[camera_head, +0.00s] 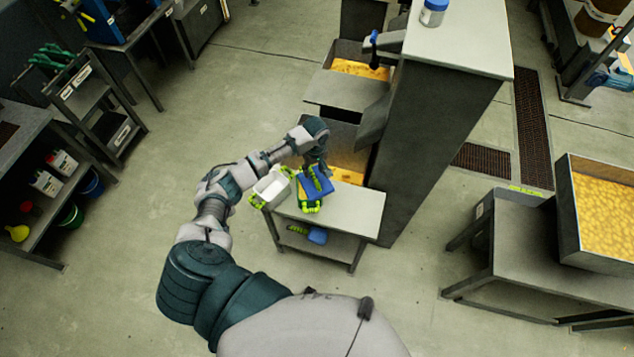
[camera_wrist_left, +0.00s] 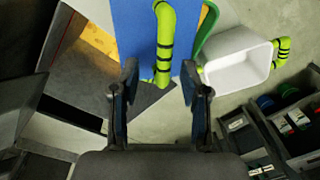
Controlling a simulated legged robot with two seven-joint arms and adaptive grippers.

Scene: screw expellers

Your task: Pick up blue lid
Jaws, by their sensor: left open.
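The blue lid (camera_head: 318,186) with a bright green handle lies on the small grey table, right of a white tub (camera_head: 271,187) with green handles. In the left wrist view the blue lid (camera_wrist_left: 137,30) fills the upper middle, and its green handle (camera_wrist_left: 165,42) with black bands runs down toward the gap between my fingers. My left gripper (camera_wrist_left: 160,82) is open, over the lid with the handle's end between its fingertips in the picture. I cannot tell whether they touch. My arm partly hides this in the head view. My right gripper is not in view.
The small table (camera_head: 350,208) has bare top to the right. Another blue item (camera_head: 317,236) is on its lower shelf. A tall grey cabinet (camera_head: 435,120) and an open bin with yellow material (camera_head: 345,174) stand close behind.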

